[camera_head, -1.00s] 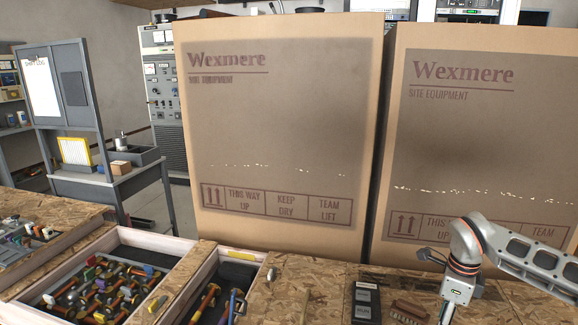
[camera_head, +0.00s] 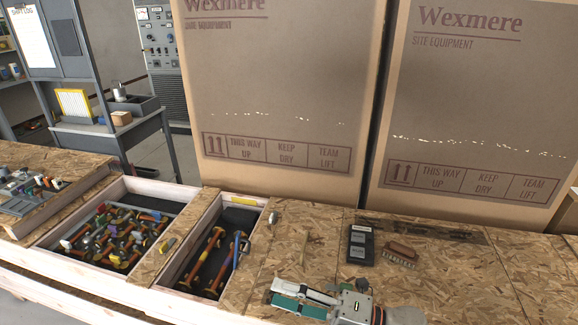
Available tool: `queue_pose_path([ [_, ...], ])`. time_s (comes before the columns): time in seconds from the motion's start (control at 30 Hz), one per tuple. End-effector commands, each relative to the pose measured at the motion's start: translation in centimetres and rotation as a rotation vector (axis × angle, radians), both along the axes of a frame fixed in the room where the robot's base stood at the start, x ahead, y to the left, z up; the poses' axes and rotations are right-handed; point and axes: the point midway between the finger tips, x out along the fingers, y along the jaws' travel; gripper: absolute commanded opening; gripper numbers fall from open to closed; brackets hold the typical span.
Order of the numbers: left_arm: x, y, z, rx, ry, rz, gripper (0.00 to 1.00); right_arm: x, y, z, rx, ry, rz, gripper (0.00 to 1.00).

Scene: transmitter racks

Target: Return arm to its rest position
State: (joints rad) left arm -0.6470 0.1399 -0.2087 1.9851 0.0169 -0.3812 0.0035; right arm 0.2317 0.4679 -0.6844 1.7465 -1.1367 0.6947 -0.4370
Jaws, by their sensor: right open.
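My right gripper (camera_head: 287,296) is at the bottom centre in the head view, low over the wooden worktop (camera_head: 430,280). Its arm comes in from the lower right. Its fingers point left, with green on them, and are open; I see nothing held between them. My left gripper is not in view.
A wide crate (camera_head: 60,262) of hammers and a narrow crate (camera_head: 172,268) with a few hammers stand left. A brown brush (camera_head: 401,251) and a small silver item (camera_head: 272,218) lie on the worktop. Large cartons (camera_head: 270,100) block the back. The right worktop is mostly clear.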

Motion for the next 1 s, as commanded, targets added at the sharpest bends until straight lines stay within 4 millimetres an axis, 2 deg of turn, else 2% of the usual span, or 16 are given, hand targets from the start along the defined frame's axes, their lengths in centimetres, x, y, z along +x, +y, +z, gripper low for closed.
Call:
queue_pose_path([
  [0.07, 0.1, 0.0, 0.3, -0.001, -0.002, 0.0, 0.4, 0.6, -1.1, 0.2, 0.131, 0.161, -0.13, 0.46],
  [0.17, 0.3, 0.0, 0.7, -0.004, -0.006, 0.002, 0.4, 1.6, -3.6, -0.8, 0.277, 0.369, -0.3, 0.46],
  [0.27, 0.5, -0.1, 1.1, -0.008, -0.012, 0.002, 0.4, 1.8, -7.0, -3.4, 0.407, 0.592, -0.474, 0.46],
  [0.33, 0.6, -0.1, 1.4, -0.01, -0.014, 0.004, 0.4, 1.3, -9.5, -6.0, 0.49, 0.754, -0.594, 0.46],
  [0.43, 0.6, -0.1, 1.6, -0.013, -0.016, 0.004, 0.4, -0.8, -13.3, -10.6, 0.597, 0.991, -0.769, 0.46],
  [0.5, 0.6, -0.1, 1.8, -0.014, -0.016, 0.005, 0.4, -3.1, -15.7, -14.0, 0.659, 1.15, -0.885, 0.46],
  [0.6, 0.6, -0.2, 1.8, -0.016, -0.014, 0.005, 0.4, -6.8, -18.2, -18.0, 0.726, 1.335, -1.016, 0.46],
  [0.7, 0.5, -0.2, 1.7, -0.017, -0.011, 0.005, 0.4, -10.0, -19.7, -20.6, 0.771, 1.469, -1.109, 0.46],
  [0.83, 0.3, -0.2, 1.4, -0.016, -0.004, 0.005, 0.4, -12.5, -20.7, -22.5, 0.799, 1.564, -1.175, 0.46],
  [1.0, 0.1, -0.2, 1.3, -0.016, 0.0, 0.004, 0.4, -13.3, -20.9, -23.0, 0.808, 1.593, -1.194, 0.46],
])
